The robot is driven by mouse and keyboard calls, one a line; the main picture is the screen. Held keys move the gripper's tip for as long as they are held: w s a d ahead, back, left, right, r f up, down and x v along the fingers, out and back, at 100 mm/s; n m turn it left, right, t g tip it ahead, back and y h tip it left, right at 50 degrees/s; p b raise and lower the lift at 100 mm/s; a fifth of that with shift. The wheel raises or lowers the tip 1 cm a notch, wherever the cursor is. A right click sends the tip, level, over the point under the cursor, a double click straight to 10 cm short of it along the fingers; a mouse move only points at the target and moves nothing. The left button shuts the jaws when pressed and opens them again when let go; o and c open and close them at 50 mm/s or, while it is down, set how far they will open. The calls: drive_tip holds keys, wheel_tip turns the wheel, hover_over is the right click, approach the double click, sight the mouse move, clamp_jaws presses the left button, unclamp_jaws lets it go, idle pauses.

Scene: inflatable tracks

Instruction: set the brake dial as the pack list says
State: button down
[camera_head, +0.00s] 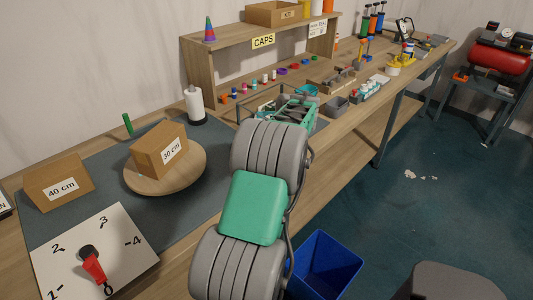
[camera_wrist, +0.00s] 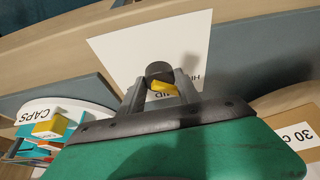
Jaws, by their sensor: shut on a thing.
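In the wrist view my gripper (camera_wrist: 160,82) is shut on a dark round knob (camera_wrist: 158,69) with a yellow pointer (camera_wrist: 164,88). The knob stands on a white dial plate (camera_wrist: 118,58). Partly hidden lettering on it seems to include "HI" and "MID"; the pointer's exact mark is unclear. In the head view my arm hides the gripper and this dial. Another white dial plate (camera_head: 128,258) there carries numbers from 0 to 4. Its dark knob has a red pointer (camera_head: 94,268) toward 0. I cannot tell which plate is the brake dial, and no readable pack list shows.
Boxes marked "40 cm" (camera_head: 58,184) and "30 cm" (camera_head: 160,148) stand on the bench, the latter on a round wooden disc (camera_head: 190,180). A white roll (camera_head: 194,104) stands behind. A blue bin (camera_head: 324,264) is on the floor. Open floor lies at right.

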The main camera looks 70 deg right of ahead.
drive_tip(key=shift+d+r+n, duration=0.2)
drive_tip(key=shift+r+n, duration=0.05)
drive_tip(key=shift+n, duration=0.35)
drive_tip(key=c, duration=1.3)
unclamp_jaws()
drive_tip(key=o, duration=0.4)
drive_tip(key=shift+a+f, duration=0.1)
drive_tip(key=shift+f, duration=0.05)
drive_tip(key=shift+o, duration=0.2)
drive_tip(key=d+v, duration=0.1)
drive_tip(key=v, duration=0.6)
drive_tip(key=shift+s+a+r+p, duration=0.2)
drive_tip(key=shift+a+r+p, duration=0.15)
drive_tip(key=shift+p, duration=0.05)
